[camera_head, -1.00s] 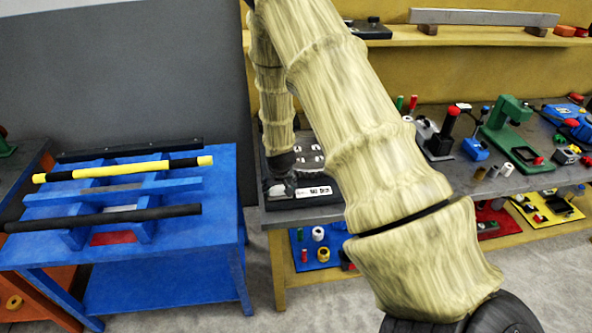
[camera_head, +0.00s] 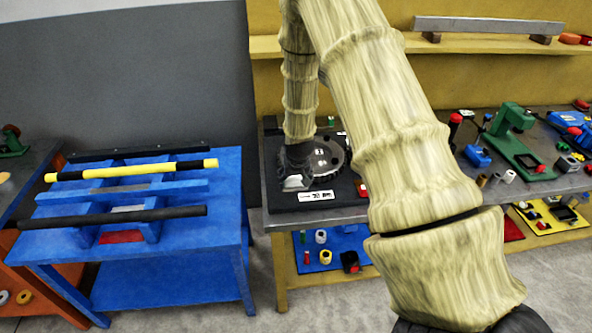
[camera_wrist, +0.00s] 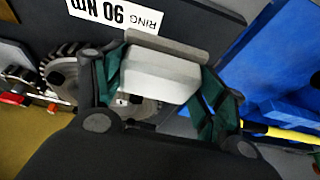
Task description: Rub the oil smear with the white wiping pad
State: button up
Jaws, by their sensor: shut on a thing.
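My gripper (camera_wrist: 160,82) is shut on the white wiping pad (camera_wrist: 158,73), a pale block between its two dark green-and-black fingers in the wrist view. In the head view my gripper (camera_head: 297,160) hangs over the left part of a dark plate on the bench, and the pad (camera_head: 293,182) shows as a small white patch at its lower end. A grey toothed disc (camera_head: 334,153) lies just right of the gripper; the wrist view shows it partly behind the left finger (camera_wrist: 66,78). I cannot make out the oil smear. Whether the pad touches a surface is unclear.
The dark plate (camera_head: 285,201) carries white labels, one reading "RING 90 NM" (camera_wrist: 112,14). A blue stand (camera_head: 120,230) with a yellow-black bar (camera_head: 130,170) is at left. My arm hides part of the bench. A green press (camera_head: 510,130) and small parts fill its right side.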

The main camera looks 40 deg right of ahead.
jog(key=shift+r+p, duration=0.55)
jog(key=shift+r, duration=0.75)
